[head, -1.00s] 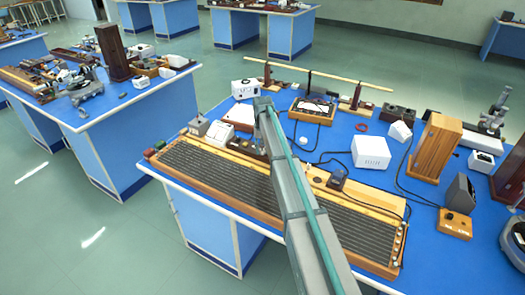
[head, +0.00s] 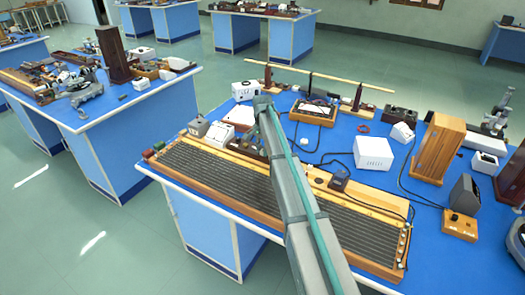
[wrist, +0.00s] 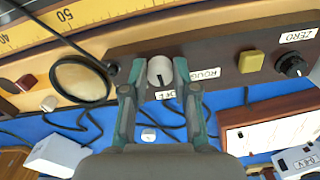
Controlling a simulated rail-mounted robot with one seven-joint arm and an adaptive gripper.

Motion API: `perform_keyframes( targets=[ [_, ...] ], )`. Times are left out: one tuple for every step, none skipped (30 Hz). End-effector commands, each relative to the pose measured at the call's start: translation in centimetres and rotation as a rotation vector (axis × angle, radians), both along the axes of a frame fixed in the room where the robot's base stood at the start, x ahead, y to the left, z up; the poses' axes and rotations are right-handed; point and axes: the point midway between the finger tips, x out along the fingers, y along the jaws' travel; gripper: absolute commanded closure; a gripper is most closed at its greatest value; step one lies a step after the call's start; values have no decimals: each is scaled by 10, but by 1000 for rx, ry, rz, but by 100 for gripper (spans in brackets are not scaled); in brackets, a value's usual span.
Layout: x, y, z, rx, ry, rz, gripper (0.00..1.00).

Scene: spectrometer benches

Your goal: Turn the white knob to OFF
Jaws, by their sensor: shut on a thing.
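In the wrist view, the white knob (wrist: 160,71) sits on a dark brown panel (wrist: 222,58), with a dark mark on its near face. My gripper (wrist: 158,66) has one finger on either side of the knob and is shut on it. A white label reading ROUGH (wrist: 206,74) lies to the right, partly behind the right finger. Another small label, apparently OFF (wrist: 170,95), lies just below the knob and is partly covered. In the head view my arm hides the knob and gripper.
A yellow button (wrist: 251,62) and a black knob (wrist: 292,65) by a ZERO label (wrist: 298,35) share the panel. A round black-rimmed lens (wrist: 80,80) and a yellow scale (wrist: 62,22) are to the left. Cables run over the blue bench (wrist: 150,125).

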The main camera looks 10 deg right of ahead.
Motion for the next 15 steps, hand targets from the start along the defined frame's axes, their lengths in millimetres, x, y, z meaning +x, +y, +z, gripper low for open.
perform_keyframes(
  targets=[
    [1, 0, 0, -1, -2, -14, 100],
    [1, 0, 0, -1, -2, -20, 100],
    [1, 0, 0, -1, -2, -28, 100],
    [1, 0, 0, -1, -2, -34, 100],
    [1, 0, 0, -1, -2, -38, 100],
    [1, 0, 0, -1, -2, -42, 100],
    [1, 0, 0, -1, -2, -44, 100],
    [1, 0, 0, -1, -2, -45, 100],
    [1, 0, 0, -1, -2, -46, 100],
    [1, 0, 0, -1, -2, -47, 100],
    [1, 0, 0, -1, -2, -47, 100],
    [1, 0, 0, -1, -2, -47, 100],
    [1, 0, 0, -1, -2, -47, 100],
    [1, 0, 0, -1, -2, -47, 100],
    [1, 0, 0, -1, -2, -47, 100]
  ],
)
